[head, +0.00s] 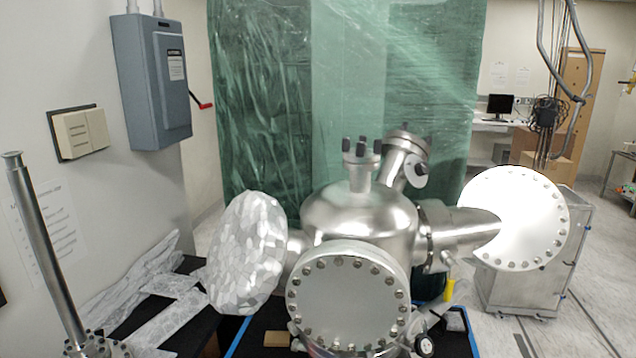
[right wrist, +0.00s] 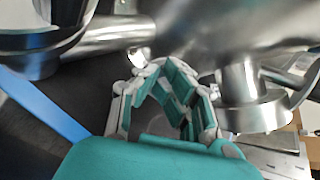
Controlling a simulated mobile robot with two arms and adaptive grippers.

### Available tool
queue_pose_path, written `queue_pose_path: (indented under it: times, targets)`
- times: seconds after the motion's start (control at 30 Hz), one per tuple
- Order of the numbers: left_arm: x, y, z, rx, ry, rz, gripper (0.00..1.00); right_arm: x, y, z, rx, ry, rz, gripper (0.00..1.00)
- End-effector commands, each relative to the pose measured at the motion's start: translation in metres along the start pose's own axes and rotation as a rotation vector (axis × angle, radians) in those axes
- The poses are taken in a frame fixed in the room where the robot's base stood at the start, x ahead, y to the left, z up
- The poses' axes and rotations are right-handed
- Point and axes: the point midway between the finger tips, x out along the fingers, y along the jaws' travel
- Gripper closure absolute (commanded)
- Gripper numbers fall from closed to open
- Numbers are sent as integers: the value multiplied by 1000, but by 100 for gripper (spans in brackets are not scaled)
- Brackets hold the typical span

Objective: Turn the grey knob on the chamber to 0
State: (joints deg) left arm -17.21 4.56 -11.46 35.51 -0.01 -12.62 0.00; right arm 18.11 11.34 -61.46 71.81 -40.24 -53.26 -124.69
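The steel chamber (head: 362,222) stands in the middle of the head view, with a round bolted flange facing me. No grey knob can be clearly picked out on it. A small black knob-like part (head: 424,345) and a yellow part (head: 448,290) show at its lower right. My right gripper (right wrist: 168,75), with teal pads, reaches in among steel tubes and ports in the right wrist view. Its fingers lean toward each other, and whether their tips meet is unclear. A steel port with a round flange (right wrist: 245,112) is just right of the fingers. My left gripper is in neither view.
A foil-covered disc (head: 247,255) juts from the chamber's left, and a bright flange (head: 518,218) from its right. A tall steel tube (head: 45,255) stands at far left. A blue edge (right wrist: 45,105) crosses the wrist view's left. Tubes crowd the right gripper.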

Motion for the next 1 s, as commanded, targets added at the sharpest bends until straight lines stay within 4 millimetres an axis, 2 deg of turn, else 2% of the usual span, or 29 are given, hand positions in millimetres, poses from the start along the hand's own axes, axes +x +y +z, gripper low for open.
queue_pose_path:
  times: [0.43, 0.7, 1.0]
  targets:
    - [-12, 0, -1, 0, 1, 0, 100, -5, 0, 8, -2, 0, -5, 100]
    - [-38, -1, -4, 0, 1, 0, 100, -37, 0, 0, -2, 2, -2, 100]
    - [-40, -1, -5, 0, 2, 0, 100, -60, 2, -8, -2, 1, -2, 100]
